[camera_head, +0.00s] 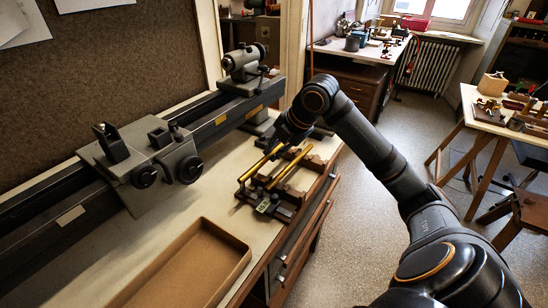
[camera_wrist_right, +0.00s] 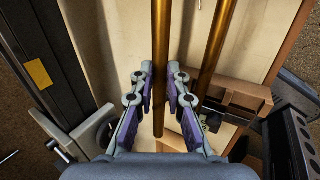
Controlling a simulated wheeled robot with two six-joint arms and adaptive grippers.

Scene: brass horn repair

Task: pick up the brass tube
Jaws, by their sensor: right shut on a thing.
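Two brass tubes show side by side at the wooden rack (camera_head: 278,199) on the bench. My right gripper (camera_head: 279,146) is over the far end of the left brass tube (camera_head: 258,165). In the right wrist view, the fingers of my right gripper (camera_wrist_right: 160,70) are closed on both sides of this brass tube (camera_wrist_right: 161,40), which runs between them. The second brass tube (camera_head: 288,169) lies to the right, outside the fingers; it also shows in the right wrist view (camera_wrist_right: 208,50). I cannot tell whether the held tube touches the rack. My left gripper is not in view.
A lathe (camera_head: 160,160) runs along the bench's left side, close to the rack. An empty brown tray (camera_head: 232,245) lies at the front of the bench. Bare bench top separates tray and rack. A side table (camera_head: 490,120) with small parts stands at the right.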

